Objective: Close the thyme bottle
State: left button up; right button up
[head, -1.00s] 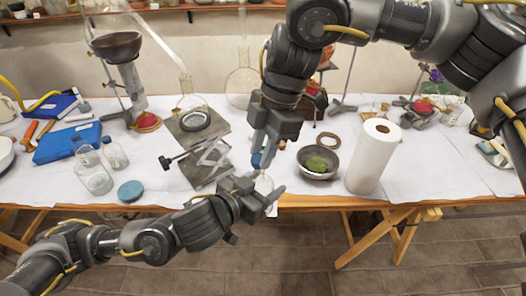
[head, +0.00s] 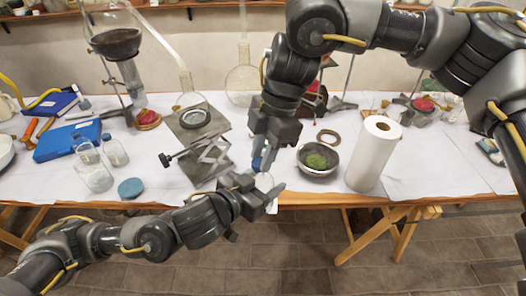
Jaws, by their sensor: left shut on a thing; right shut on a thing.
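The thyme bottle (head: 265,182) is a small clear glass bottle, mostly hidden between the fingers of my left gripper (head: 263,189). My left gripper is shut on it at the table's front edge. My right gripper (head: 264,160) points down from above, just over the bottle, and is shut on a small blue cap (head: 257,163). The cap is very close above the bottle's mouth. The fingers hide the mouth, so I cannot tell whether cap and bottle touch. A small white patch, perhaps a label, shows beside the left fingertips.
A lab jack (head: 208,155) stands left of the grippers. A bowl with green matter (head: 317,160) and a paper towel roll (head: 373,155) stand to the right. Clear bottles (head: 95,177) and a blue round lid (head: 131,188) are at the left. The white tabletop (head: 450,170) is clear at the right.

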jog(key=shift+f, duration=0.6)
pick_arm(q)
grip_shut()
pick_arm(e)
jog(key=shift+s+m+t, duration=0.15)
jog(key=shift+m+t, duration=0.15)
jog(key=shift+m, duration=0.8)
jog(key=m+t, duration=0.1)
jog(key=m, duration=0.3)
jog(key=shift+s, duration=0.1)
jog(key=o, duration=1)
jog(key=shift+r, duration=2.3)
